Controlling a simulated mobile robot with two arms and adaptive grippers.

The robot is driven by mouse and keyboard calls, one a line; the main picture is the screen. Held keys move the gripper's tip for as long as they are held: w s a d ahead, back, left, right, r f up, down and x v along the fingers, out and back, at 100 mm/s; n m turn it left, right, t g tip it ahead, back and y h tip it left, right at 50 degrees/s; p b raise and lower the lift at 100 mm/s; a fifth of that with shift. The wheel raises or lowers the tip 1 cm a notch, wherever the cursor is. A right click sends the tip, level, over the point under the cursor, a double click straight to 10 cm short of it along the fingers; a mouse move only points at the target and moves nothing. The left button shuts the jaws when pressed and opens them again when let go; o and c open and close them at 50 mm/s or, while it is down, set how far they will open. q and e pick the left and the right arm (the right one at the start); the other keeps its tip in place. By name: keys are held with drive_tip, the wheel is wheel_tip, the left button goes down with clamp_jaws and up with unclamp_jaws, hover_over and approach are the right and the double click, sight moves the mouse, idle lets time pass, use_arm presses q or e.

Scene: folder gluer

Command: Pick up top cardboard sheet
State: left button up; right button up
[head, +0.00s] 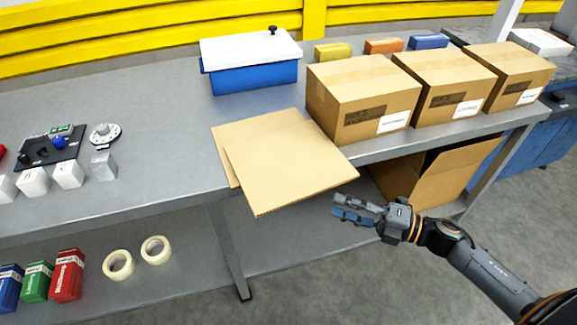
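Two tan cardboard sheets lie stacked on the grey table, slightly turned against each other. The top cardboard sheet (290,165) overhangs the table's front edge with its near corner. The lower sheet (221,150) shows only as a strip along the left and upper left side. My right gripper (337,206) is in front of the table edge, just below and right of the top sheet's right corner. Its fingers point left, are apart and hold nothing. It appears clear of the sheet, though the exact gap cannot be told. My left gripper is out of view.
Several closed boxes (363,97) stand right behind the sheets. A blue bin with white lid (250,65) is at the back. An open carton (430,180) sits under the table at right. Tape rolls (118,266) lie on the lower shelf (185,285).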

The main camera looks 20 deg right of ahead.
sight(290, 187)
drive_tip(key=p+x, duration=0.1)
drive_tip(key=x, duration=0.7)
drive_tip(key=shift+r, duration=0.1)
drive_tip(key=p+x, duration=0.2)
drive_tip(key=x, duration=0.3)
drive_tip(key=shift+w+d+r, duration=0.1)
drive_tip(key=shift+w+d, duration=0.05)
drive_tip(key=shift+w, duration=0.05)
drive_tip(key=shift+w+a, duration=0.15)
drive_tip(key=shift+a, duration=0.05)
clamp_jaws()
